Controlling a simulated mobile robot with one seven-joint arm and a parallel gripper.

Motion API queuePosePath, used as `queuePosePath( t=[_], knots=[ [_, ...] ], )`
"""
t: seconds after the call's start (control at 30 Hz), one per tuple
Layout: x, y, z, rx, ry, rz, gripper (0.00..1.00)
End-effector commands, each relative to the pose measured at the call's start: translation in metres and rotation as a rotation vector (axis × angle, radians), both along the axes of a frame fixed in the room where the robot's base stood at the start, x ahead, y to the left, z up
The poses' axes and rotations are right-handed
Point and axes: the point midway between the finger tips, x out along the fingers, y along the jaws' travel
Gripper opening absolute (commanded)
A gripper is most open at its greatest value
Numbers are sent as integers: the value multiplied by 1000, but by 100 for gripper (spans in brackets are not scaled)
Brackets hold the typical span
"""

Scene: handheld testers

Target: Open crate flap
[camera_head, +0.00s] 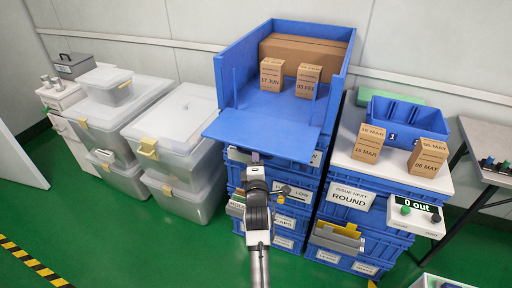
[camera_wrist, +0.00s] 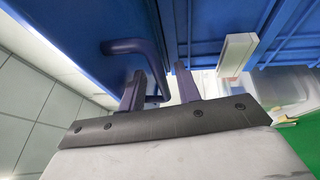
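The blue crate (camera_head: 338,85) stands on top of a stack of blue bins, its front open to view. Its flap (camera_head: 262,132) is folded outward and down from the crate's front, looking roughly level or sloping. My gripper (camera_head: 254,158) is at the flap's front lower edge in the head view, its tips partly hidden there. In the wrist view, my gripper (camera_wrist: 162,75) has its two fingers apart. A dark blue bent handle (camera_wrist: 126,46) on a blue panel reaches between the fingers. I cannot tell whether they touch it.
Two dated boxes (camera_head: 271,74) and a larger carton (camera_head: 305,50) are in the crate. Right of it, a blue tray (camera_head: 397,118) and more dated boxes (camera_head: 368,143) stand on another stack. Clear lidded bins (camera_head: 176,128) stand at left. Green floor in front is free.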

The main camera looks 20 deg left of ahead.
Motion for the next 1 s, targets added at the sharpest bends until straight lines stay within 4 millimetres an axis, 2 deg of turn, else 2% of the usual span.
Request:
queuePosePath(
  t=[0.1, 0.2, 0.57, 0.83, 1.0],
  knots=[
    [15, 6, 4, 1, -1, -1, 33],
    [23, 9, 4, 0, -1, 0, 33],
    [27, 10, 4, 0, 0, 0, 33],
    [27, 10, 4, 0, 0, 0, 1],
    [27, 10, 4, 0, 0, 0, 0]
  ],
)
